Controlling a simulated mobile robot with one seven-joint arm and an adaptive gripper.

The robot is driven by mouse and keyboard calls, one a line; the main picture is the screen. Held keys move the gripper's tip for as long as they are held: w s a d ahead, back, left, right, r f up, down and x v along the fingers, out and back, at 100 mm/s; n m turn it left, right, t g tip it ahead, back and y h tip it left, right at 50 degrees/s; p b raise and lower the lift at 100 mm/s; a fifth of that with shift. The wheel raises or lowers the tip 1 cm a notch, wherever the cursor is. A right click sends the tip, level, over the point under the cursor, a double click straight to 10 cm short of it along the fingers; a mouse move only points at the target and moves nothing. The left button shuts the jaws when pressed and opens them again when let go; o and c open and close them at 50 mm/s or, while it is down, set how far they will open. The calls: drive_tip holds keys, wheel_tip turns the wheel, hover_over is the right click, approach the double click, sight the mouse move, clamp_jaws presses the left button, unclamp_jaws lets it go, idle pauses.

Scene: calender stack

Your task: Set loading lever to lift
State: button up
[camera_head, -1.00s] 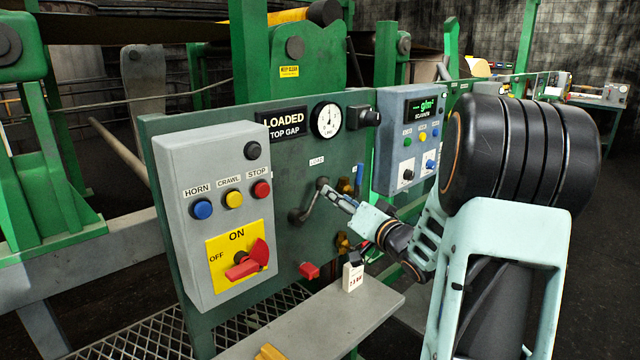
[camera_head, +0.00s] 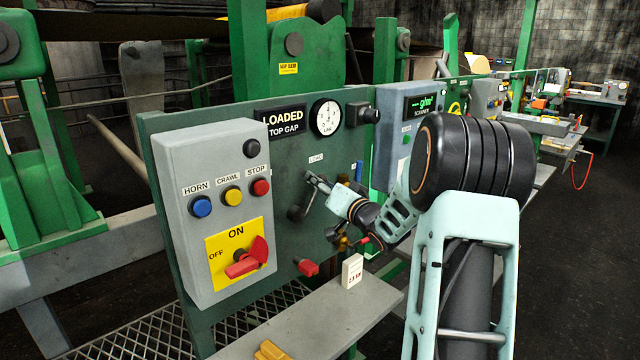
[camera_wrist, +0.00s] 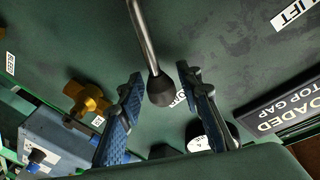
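The loading lever (camera_head: 296,212) is a dark crank on the green panel, below a small LOAD label (camera_head: 316,159); my gripper partly hides it in the head view. In the wrist view its metal rod (camera_wrist: 145,38) comes down from the top edge to a black knob (camera_wrist: 161,90). My gripper (camera_wrist: 160,98) is open, with its two blue-padded fingers on either side of the knob and gaps showing on both sides. In the head view my gripper (camera_head: 312,182) reaches the lever from the right. A LIFT label (camera_wrist: 291,14) shows at the wrist view's upper right.
The grey control box (camera_head: 215,215) with buttons and a red switch stands left of the lever. A pressure gauge (camera_head: 326,117) and LOADED TOP GAP sign (camera_head: 283,122) are above. A yellow-brown valve knob (camera_wrist: 88,98) is near one finger. A grey shelf (camera_head: 330,315) juts out below.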

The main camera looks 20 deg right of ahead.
clamp_jaws()
